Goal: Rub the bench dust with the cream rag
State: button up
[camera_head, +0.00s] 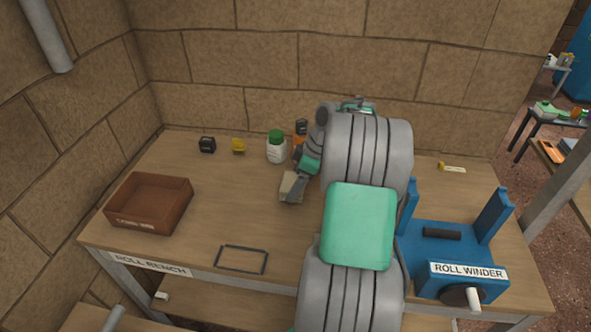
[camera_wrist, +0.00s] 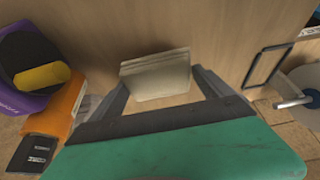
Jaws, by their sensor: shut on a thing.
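The cream rag (camera_head: 291,188) is a small folded pad over the middle of the wooden bench (camera_head: 220,205). It also shows in the wrist view (camera_wrist: 156,78), between the two grey fingers. My gripper (camera_head: 296,181) is shut on it and points down at the bench top. The rag is at or just above the wood; I cannot tell whether it touches. I cannot make out any dust on the bench in either view. My arm hides part of the bench to the right of the rag.
A brown bin (camera_head: 128,217) stands at the left and a black outlined rectangle (camera_head: 242,260) lies near the front edge. A green-capped white bottle (camera_head: 276,151), an orange item (camera_head: 299,139) and small yellow (camera_head: 238,146) and black (camera_head: 207,145) items stand behind. The blue roll winder (camera_head: 440,251) is right.

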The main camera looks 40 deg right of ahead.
jog(key=shift+r+p, duration=1.3)
jog(key=shift+r, duration=0.9)
